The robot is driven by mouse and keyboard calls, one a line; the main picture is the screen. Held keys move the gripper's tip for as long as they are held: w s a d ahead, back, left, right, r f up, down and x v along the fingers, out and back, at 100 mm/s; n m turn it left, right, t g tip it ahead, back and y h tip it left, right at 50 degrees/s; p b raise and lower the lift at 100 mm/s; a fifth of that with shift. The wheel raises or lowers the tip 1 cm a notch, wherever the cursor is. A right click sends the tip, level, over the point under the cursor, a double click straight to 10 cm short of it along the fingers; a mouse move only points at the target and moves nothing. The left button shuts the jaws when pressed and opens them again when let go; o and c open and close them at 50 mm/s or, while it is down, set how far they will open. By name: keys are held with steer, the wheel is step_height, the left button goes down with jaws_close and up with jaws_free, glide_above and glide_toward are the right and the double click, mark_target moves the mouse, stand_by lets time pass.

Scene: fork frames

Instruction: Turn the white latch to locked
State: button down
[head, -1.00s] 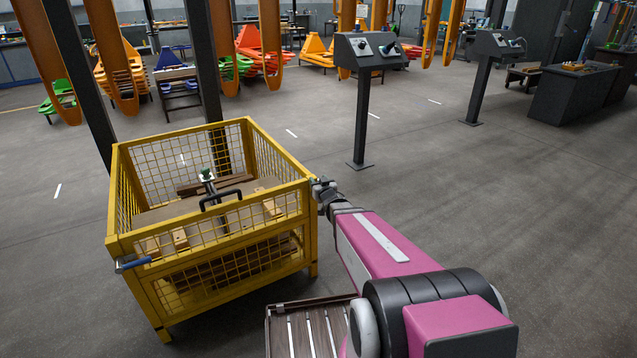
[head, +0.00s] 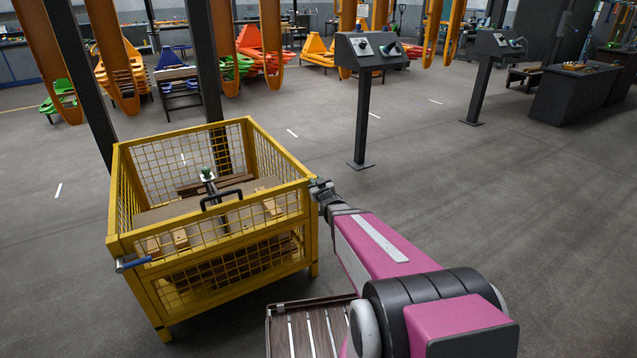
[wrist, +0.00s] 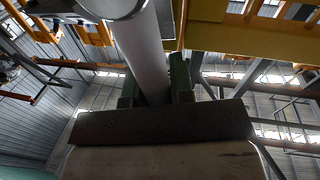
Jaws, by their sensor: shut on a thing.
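The white latch (wrist: 138,45) shows in the wrist view as a pale round bar running down from a round end at the top. My gripper (wrist: 153,80) has its two green-padded fingers on either side of this bar, shut on it. In the head view my gripper (head: 322,187) is at the right front corner of the yellow mesh crate (head: 212,240), near its top rim. There the latch is too small and too covered to make out, so its angle cannot be read.
A blue-handled latch (head: 133,263) sits at the crate's left front corner. Boards and a black handle (head: 221,199) are inside the crate. A control pedestal (head: 365,95) stands behind my arm. A dark post (head: 205,70) rises behind the crate.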

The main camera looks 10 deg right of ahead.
mark_target(297, 197)
steer(key=a+n, duration=0.2)
steer(key=n, duration=0.1)
steer(key=s+a+f+n, duration=0.1)
steer(key=shift+n+t, duration=0.3)
steer(key=n, duration=0.1)
steer(key=a+f+n, duration=0.1)
steer(key=a+n+y, duration=0.1)
steer(key=n, duration=0.1)
steer(key=shift+s+f, duration=0.3)
steer(key=shift+s, duration=0.1)
steer(key=n, duration=0.1)
steer(key=f+n+y, duration=0.1)
steer(key=n, duration=0.1)
steer(key=a+f+n, duration=0.1)
steer(key=shift+s+a+f, duration=0.1)
steer(key=shift+s, duration=0.15)
steer(key=shift+s+a+f+n+y, duration=0.1)
steer(key=shift+f+n+y, duration=0.35)
steer(key=shift+n, duration=0.55)
steer(key=shift+a+f+n+y, duration=0.2)
steer(key=shift+f+n, duration=0.4)
steer(key=shift+n, duration=0.4)
steer(key=shift+s+a+f+n+y, duration=0.1)
steer(key=shift+f+n+y, duration=0.35)
steer(key=shift+n, duration=0.55)
steer(key=shift+f, duration=0.1)
steer(key=c, duration=1)
jaws_free()
